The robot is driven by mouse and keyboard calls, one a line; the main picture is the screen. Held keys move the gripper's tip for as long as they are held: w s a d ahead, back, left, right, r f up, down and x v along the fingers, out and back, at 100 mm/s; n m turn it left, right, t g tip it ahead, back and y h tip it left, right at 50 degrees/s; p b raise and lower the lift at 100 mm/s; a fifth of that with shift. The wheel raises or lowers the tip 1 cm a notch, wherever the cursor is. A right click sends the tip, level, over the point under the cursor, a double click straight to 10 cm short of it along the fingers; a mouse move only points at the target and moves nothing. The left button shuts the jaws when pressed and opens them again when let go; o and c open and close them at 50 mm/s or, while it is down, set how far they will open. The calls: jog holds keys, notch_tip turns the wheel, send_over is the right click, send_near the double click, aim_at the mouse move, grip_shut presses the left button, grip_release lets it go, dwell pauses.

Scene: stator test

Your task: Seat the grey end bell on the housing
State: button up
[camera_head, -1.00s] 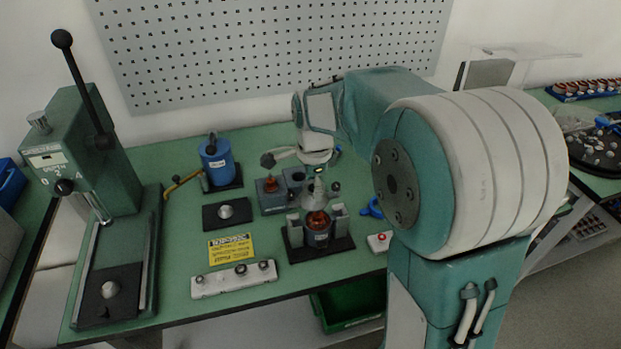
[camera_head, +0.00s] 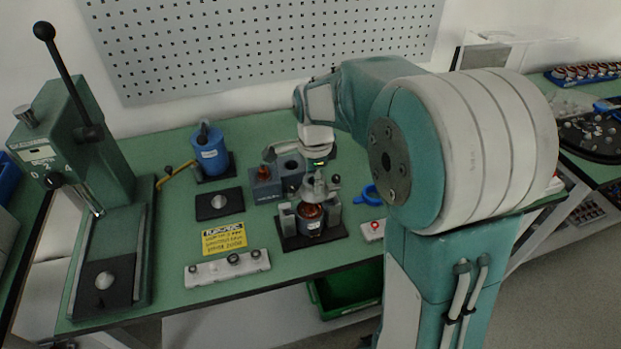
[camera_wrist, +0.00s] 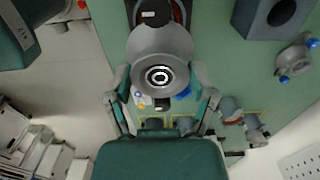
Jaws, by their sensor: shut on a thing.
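The grey end bell (camera_wrist: 161,50) is a cone-like part with a dark ringed centre hole, held between the two fingers of my gripper (camera_wrist: 160,78) in the wrist view. In the head view, the end bell (camera_head: 320,186) hangs under my gripper (camera_head: 318,172), just above and slightly right of the housing. The housing (camera_head: 309,225) is a grey cylinder with copper windings showing at its open top. It stands upright between two grey blocks on a dark base.
A grey block with a hole (camera_head: 291,166) and one with a copper part (camera_head: 264,180) stand behind the housing. A blue can (camera_head: 211,153) and a green press (camera_head: 95,180) stand left. A white box with a red button (camera_head: 373,231) and blue ring (camera_head: 370,194) lie right.

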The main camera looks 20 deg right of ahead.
aim_at(310, 197)
jog(key=shift+a+f, duration=0.1)
jog(key=shift+a, duration=0.4)
jog(key=shift+d+f, duration=0.15)
jog(key=shift+f, duration=0.45)
jog(key=shift+a+f, duration=0.3)
jog(key=shift+f, duration=0.6)
jog(key=shift+d+f, duration=0.1)
jog(key=shift+f, duration=0.1)
jog(key=shift+f, duration=1)
jog(key=o, duration=0.9)
